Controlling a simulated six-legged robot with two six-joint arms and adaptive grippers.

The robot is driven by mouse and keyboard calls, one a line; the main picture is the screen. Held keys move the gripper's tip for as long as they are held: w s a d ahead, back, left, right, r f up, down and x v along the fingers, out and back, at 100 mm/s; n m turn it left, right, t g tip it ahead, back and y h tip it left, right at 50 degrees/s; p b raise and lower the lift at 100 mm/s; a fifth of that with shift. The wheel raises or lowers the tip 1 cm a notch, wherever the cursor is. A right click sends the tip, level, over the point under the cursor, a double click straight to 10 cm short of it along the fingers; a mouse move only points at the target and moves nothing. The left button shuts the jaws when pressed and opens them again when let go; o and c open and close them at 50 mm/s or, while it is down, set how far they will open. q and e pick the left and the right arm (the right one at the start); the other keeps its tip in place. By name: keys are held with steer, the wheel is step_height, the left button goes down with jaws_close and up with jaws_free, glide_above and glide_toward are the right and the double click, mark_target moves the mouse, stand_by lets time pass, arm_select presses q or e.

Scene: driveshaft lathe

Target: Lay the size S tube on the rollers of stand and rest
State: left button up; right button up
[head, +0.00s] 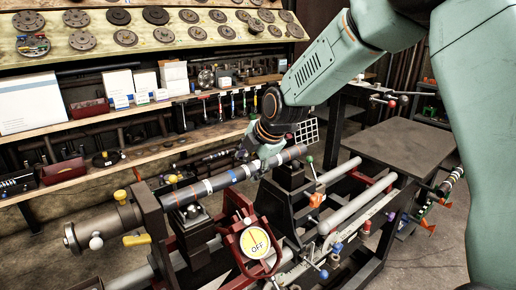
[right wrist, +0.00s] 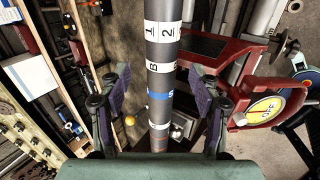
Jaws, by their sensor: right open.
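The size S tube (head: 225,180) is a long grey tube with white labels and a blue band. It runs from the dark upright plate at left to beyond my right gripper. It spans above a dark stand (head: 194,228) and a dark block-topped rest (head: 289,176); whether it touches their rollers I cannot tell. My right gripper (head: 264,152) is over the tube's right part. In the right wrist view, the tube (right wrist: 160,70) passes between the spread fingers of my right gripper (right wrist: 158,108), with gaps on both sides. My left gripper is not in view.
A red frame with a yellow OFF dial (head: 258,243) stands in front of the tube. A grey cylinder with a yellow knob (head: 105,225) is at left. Shelves with boxes and discs (head: 125,37) line the back. A bare dark table (head: 410,145) is at right.

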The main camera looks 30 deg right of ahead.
steer(key=v, duration=0.9)
steer(key=shift+s+r, duration=0.2)
steer(key=shift+r, duration=0.1)
steer(key=shift+w+f, duration=0.1)
steer(key=shift+w, duration=0.05)
